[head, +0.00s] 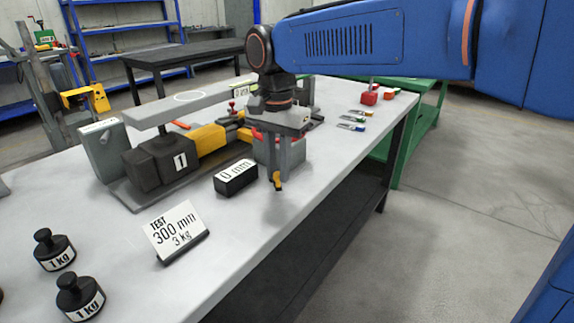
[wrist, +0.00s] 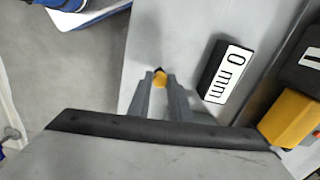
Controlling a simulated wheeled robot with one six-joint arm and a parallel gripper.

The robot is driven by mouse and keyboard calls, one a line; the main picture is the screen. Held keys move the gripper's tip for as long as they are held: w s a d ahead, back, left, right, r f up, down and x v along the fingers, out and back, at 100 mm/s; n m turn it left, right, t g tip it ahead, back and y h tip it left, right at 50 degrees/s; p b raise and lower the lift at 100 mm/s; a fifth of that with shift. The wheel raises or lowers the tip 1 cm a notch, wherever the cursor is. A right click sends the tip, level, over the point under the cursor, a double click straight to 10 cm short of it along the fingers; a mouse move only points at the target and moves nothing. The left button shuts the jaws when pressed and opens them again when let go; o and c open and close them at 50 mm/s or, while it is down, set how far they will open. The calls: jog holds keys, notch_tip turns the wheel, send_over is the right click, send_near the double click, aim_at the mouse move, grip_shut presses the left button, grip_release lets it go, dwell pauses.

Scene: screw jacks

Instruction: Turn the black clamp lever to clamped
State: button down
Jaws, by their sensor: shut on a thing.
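My gripper (head: 277,180) points down at the front edge of the bench, to the right of the 0 mm block. Its fingers are close together around a small yellow piece with a dark end (wrist: 159,78), seen between the fingertips in the wrist view. I cannot tell whether this piece belongs to the black clamp lever. No separate black lever shows clearly; the wrist and fingers hide part of the area. The jack marked 1 (head: 153,168), with dark blocks and a yellow body (head: 207,139), lies on the bench behind and left of my gripper.
The black 0 mm block (head: 236,178) stands close left of the fingers. A 300 mm, 3 kg test sign (head: 180,230) and two 1 kg weights (head: 55,250) are at the front left. A grey and red block (head: 290,150) is just behind the gripper. Small coloured items lie farther right.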

jog(key=a+m, duration=0.1)
jog(key=m, duration=0.1)
jog(key=shift+s+a+m, duration=0.15)
jog(key=shift+a+m, duration=0.2)
jog(key=shift+m, duration=0.05)
jog(key=m, duration=0.1)
jog(key=a+m, duration=0.1)
jog(key=shift+a+m, duration=0.25)
jog(key=shift+m, duration=0.15)
jog(key=shift+w+a+m, duration=0.3)
jog(key=shift+a+m, duration=0.3)
jog(key=shift+m, duration=0.55)
jog(key=shift+w+a+m, duration=0.3)
jog(key=shift+a+m, duration=0.3)
jog(key=shift+m, duration=0.55)
jog(key=c, duration=1.6)
grip_release()
jog(key=shift+r, duration=0.1)
notch_tip(320, 180, up, 17)
jog(key=shift+r, duration=0.1)
